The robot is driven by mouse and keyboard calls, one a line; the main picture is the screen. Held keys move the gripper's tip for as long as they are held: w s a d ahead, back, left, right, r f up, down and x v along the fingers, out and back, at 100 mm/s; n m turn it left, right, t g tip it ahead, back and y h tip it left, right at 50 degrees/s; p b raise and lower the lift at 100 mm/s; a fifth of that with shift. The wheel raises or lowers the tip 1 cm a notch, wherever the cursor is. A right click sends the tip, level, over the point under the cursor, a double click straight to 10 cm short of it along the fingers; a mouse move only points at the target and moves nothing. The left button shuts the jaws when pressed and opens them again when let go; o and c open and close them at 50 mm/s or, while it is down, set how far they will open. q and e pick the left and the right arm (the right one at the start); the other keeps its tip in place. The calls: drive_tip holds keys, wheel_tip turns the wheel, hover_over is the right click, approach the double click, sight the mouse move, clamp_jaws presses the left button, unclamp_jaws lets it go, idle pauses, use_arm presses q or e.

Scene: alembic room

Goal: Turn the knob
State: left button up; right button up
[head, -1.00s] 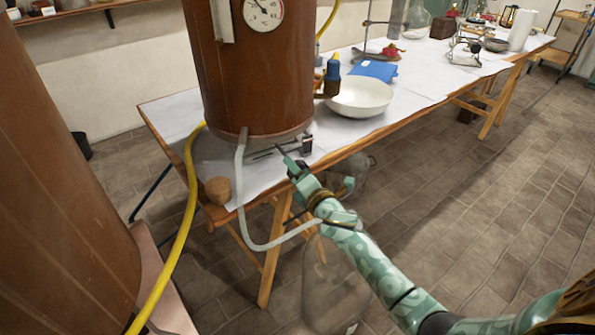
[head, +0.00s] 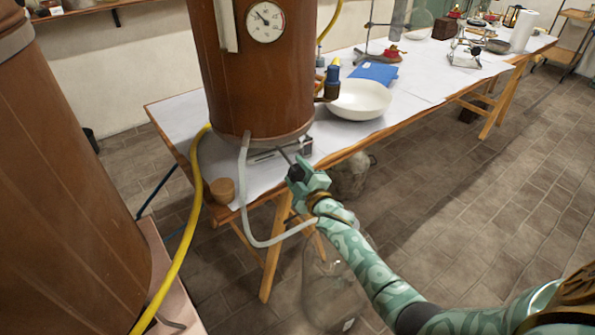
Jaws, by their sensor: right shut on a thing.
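A large brown cylindrical vessel (head: 255,85) with a round dial gauge (head: 265,21) stands at the near end of the white-topped table. Under its lower edge is a low grey unit with a small dark block (head: 304,147) at its front right. My green right gripper (head: 290,163) is at the table's front edge, just in front of this unit. It is shut on a small dark thing, which I take to be the knob; the jaws hide most of it. My left gripper is not in view.
A pale hose (head: 243,205) hangs below the vessel and loops towards my right wrist. A cork (head: 223,190) stands left of it. A white bowl (head: 358,99) and blue book (head: 374,73) lie behind. A glass vessel (head: 330,285) is below my arm. A yellow hose (head: 189,235) runs at left.

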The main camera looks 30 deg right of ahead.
drive_tip(key=m+p, duration=0.1)
drive_tip(key=m, duration=0.3)
drive_tip(key=shift+d+r+p, duration=0.1)
drive_tip(key=shift+p, duration=0.2)
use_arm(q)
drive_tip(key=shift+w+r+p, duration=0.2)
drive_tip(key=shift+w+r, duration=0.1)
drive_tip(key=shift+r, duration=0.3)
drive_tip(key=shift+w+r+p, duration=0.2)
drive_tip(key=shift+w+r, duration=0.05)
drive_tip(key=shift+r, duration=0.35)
use_arm(e)
drive_tip(key=shift+m, duration=1.3)
drive_tip(key=shift+s, duration=0.1)
drive_tip(key=o, duration=1)
drive_tip(key=shift+s, duration=0.15)
use_arm(q)
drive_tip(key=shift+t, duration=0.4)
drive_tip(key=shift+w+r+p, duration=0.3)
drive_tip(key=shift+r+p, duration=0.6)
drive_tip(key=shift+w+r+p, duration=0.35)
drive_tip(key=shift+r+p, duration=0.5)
drive_tip(key=shift+p, duration=0.1)
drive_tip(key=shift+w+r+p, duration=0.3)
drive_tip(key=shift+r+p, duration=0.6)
use_arm(e)
drive_tip(key=shift+s+a, duration=0.15)
drive_tip(key=shift+s, duration=3.85)
drive_tip(key=shift+s+a, duration=0.1)
drive_tip(key=shift+s, duration=3.9)
